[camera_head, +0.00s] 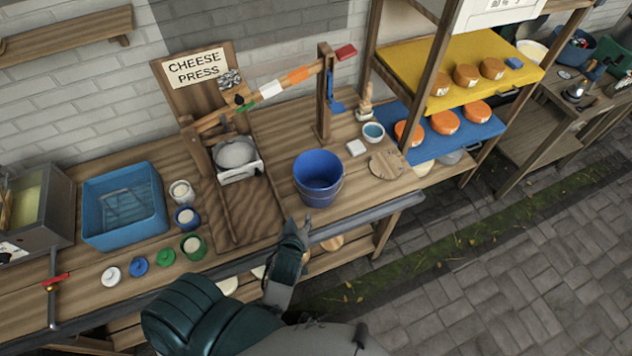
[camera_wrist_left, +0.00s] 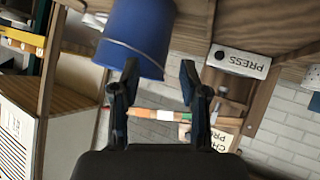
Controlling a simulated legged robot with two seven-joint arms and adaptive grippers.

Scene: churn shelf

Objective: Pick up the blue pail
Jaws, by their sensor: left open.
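The blue pail (camera_head: 319,182) stands upright on the wooden bench near its front edge, its opening facing up. My left gripper (camera_head: 299,226) is at the bench's front edge, just in front of the pail and slightly to its left in the head view. In the left wrist view, which is upside down, the pail (camera_wrist_left: 143,38) lies just beyond the open fingers (camera_wrist_left: 158,76). One fingertip overlaps the pail's edge in the picture; I cannot tell if they touch. Nothing is between the fingers. My right gripper is not in view.
The cheese press (camera_head: 236,158) stands left of the pail. A round wooden board (camera_head: 392,165), a small bowl (camera_head: 373,132) and a white block (camera_head: 356,147) lie to its right. A blue tub (camera_head: 124,207) and several small pots are farther left. A shelf with cheeses stands at right.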

